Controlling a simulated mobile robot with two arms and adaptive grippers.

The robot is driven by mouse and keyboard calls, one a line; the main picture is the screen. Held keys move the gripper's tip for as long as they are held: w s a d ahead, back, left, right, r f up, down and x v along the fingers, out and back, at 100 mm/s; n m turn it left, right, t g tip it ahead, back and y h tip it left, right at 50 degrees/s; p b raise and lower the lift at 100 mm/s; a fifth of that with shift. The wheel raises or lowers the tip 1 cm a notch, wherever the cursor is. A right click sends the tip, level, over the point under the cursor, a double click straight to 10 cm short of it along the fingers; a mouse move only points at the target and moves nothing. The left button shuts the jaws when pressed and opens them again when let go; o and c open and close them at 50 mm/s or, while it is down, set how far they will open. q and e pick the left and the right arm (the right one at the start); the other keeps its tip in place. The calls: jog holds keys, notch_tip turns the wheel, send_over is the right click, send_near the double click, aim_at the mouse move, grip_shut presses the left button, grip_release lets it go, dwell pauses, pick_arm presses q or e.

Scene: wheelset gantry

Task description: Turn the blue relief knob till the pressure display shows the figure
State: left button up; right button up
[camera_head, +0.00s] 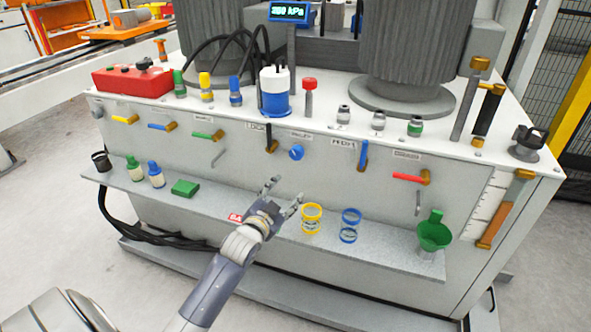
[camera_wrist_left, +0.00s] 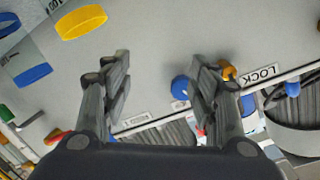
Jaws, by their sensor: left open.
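The blue relief knob (camera_head: 296,152) is on the machine's front panel, under a small label. In the wrist view the blue knob (camera_wrist_left: 180,87) shows close beside the right finger and is partly covered by it. My left gripper (camera_head: 285,190) is open and empty, in front of the panel and a little below the knob; in the wrist view its fingers (camera_wrist_left: 158,75) stand wide apart with the knob not clearly between them. The pressure display (camera_head: 289,11) is lit at the top and reads in kPa; its digits are too small to read surely. My right gripper is not in view.
A black lever (camera_head: 268,138) at LOCK hangs left of the knob and a blue lever (camera_head: 363,154) right of it. Below, a shelf (camera_head: 385,258) holds yellow rings (camera_head: 311,218), blue rings (camera_head: 349,226), a green funnel (camera_head: 433,234) and a green block (camera_head: 185,187).

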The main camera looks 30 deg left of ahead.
pick_arm(q)
jog(key=t+b, duration=0.1)
jog(key=t, duration=0.1)
send_near(295, 155)
jog(key=shift+y, duration=0.3)
jog(key=b+x, duration=0.1)
jog(key=x, duration=0.4)
jog(key=shift+w, duration=0.25)
jog(key=b+x, duration=0.1)
jog(key=x, duration=0.3)
jog(key=shift+w+f, duration=0.15)
jog(key=shift+w, duration=0.35)
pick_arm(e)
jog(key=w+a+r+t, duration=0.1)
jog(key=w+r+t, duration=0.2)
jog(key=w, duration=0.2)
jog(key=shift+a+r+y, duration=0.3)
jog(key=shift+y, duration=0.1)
pick_arm(q)
jog(key=c, duration=1.1)
